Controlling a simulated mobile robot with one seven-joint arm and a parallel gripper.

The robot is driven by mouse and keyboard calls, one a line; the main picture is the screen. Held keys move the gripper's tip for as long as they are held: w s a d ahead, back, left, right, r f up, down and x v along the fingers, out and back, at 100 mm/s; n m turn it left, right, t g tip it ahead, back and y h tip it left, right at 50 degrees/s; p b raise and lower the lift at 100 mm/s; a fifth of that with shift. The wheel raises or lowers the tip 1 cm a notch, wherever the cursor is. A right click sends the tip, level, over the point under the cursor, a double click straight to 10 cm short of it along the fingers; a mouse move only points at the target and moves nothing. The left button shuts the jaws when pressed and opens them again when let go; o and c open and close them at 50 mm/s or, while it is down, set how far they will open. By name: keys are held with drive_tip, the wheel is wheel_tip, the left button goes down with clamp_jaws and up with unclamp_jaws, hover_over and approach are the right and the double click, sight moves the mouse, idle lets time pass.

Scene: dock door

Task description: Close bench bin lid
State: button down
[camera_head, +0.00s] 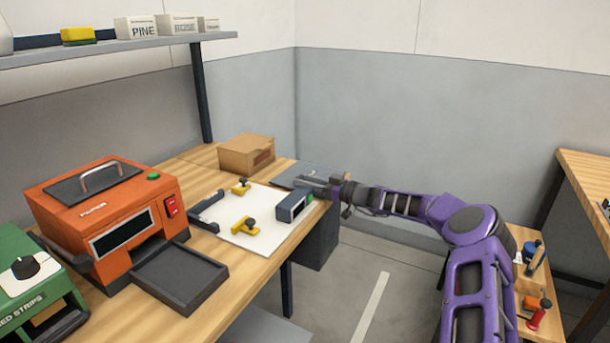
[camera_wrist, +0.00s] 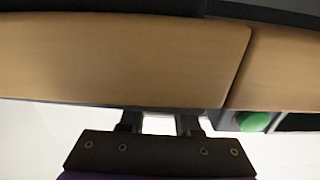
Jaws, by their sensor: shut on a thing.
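The bin lid, a flat dark grey panel (camera_head: 292,174), shows at the bench's far right corner, partly hidden by my gripper. A dark grey box (camera_head: 318,240), which looks like the bin, hangs at the bench's right edge below it. My gripper (camera_head: 312,186) reaches in from the right and meets the panel's near right edge. In the wrist view its fingers (camera_wrist: 160,123) stand slightly apart at a thin dark edge and look shut on it. The exact contact and the bin's opening are hidden.
A dark device with a green button (camera_head: 293,206) stands close to my gripper on a white board (camera_head: 235,218) with yellow clamps. A cardboard box (camera_head: 246,154) is behind. An orange machine (camera_head: 108,218) and dark tray (camera_head: 180,276) stand left.

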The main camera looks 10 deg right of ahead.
drive_tip(key=shift+f+n, duration=0.3)
drive_tip(key=shift+f, duration=0.05)
drive_tip(key=shift+s+f, duration=0.1)
drive_tip(key=c, duration=0.6)
unclamp_jaws()
drive_tip(key=shift+c, duration=0.2)
drive_tip(key=v, duration=1.7)
drive_tip(key=shift+d+p, duration=0.1)
drive_tip(key=shift+p, duration=0.2)
